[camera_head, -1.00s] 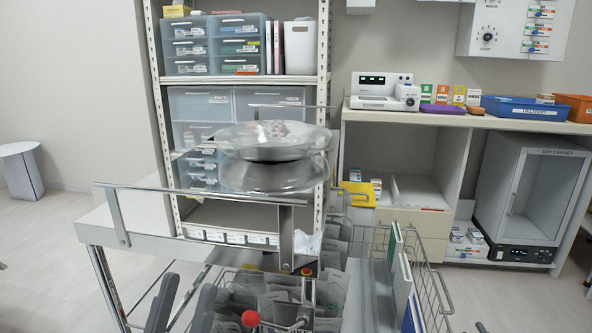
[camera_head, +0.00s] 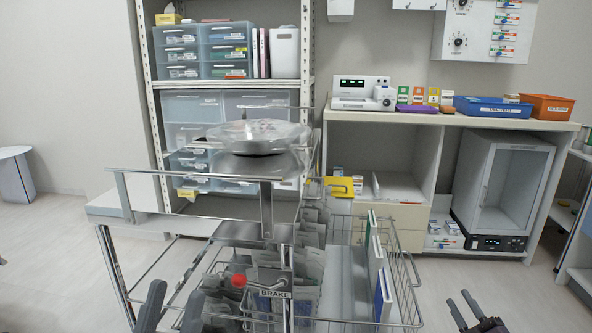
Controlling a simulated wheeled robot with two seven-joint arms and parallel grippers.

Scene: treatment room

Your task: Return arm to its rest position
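My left gripper (camera_head: 173,291) shows at the bottom left of the head view, in front of the metal cart. Its two dark grey fingers stand well apart with nothing visible between them. My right gripper (camera_head: 459,297) is at the bottom right, over the floor to the right of the cart's wire basket. Its two dark fingers are slightly apart and seem empty. Most of both arms is outside the picture.
The metal cart (camera_head: 145,219) has a rail, a red brake knob (camera_head: 239,281) and a wire basket (camera_head: 417,289) with packets and folders. A clear-covered round dish (camera_head: 258,137) stands above it. Behind are shelves and a counter (camera_head: 350,116).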

